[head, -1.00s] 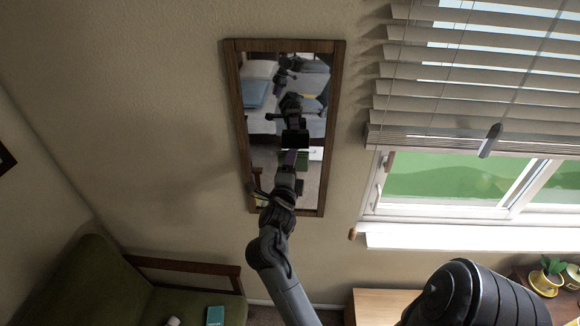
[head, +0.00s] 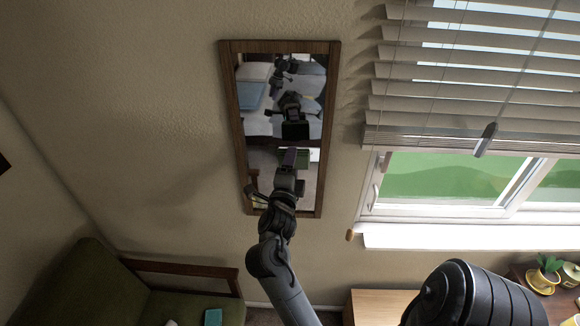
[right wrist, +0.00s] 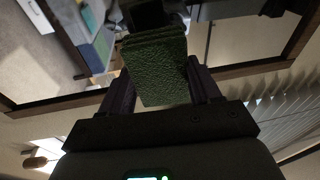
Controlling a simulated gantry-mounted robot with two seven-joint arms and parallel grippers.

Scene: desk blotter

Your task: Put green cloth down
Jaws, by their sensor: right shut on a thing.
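The green cloth (right wrist: 158,68) is a folded, textured dark-green pad in the right wrist view. My right gripper (right wrist: 160,88) is shut on it, with one dark finger on each side. In the head view my right gripper (head: 287,163) is raised in front of the wall mirror. It overlaps the mirror's reflections there, so the cloth cannot be made out clearly in that view. The cloth is held in the air, and no surface shows directly under it. My left gripper is not in view.
The wood-framed mirror (head: 234,130) hangs on the wall close to my right gripper. A window with blinds (head: 455,90) is at right. A green armchair (head: 85,280) with a teal item (head: 212,317) is lower left. A wooden surface (head: 382,306) and potted plant (head: 547,275) are lower right.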

